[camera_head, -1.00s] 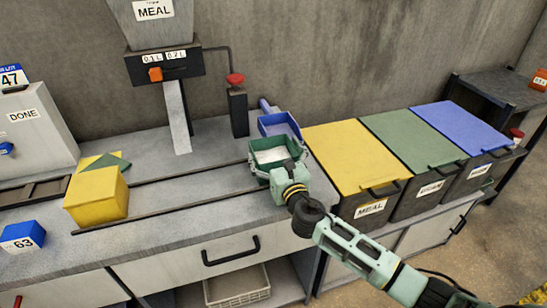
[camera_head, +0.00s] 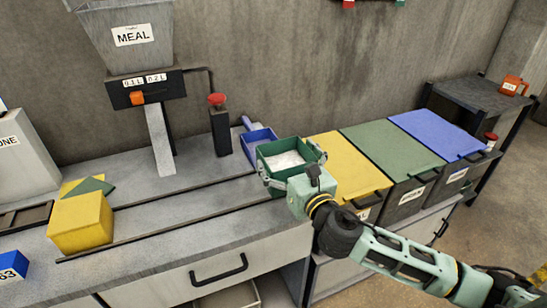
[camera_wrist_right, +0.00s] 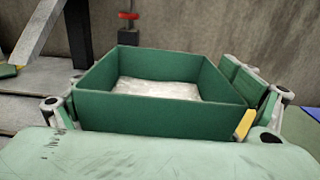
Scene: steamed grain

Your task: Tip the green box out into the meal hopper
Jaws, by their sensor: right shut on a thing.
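The green box (camera_head: 267,170) is an open-topped box with pale white meal in it. In the head view my right gripper (camera_head: 292,165) is shut on it, and the box is upright above the right end of the counter. The right wrist view shows the box (camera_wrist_right: 160,115) level between the fingers, with meal lying on its floor. The meal hopper (camera_head: 131,40) is a grey bin labelled MEAL at the upper left, above a dark dispenser with a chute. The box is to the right of the hopper and lower. My left gripper is not in view.
A blue scoop or tray (camera_head: 256,140) sits behind the green box. A post with a red button (camera_head: 219,125) stands between box and hopper. A yellow box (camera_head: 80,222) is on the counter at left. Yellow, green and blue lidded bins (camera_head: 393,147) stand at right.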

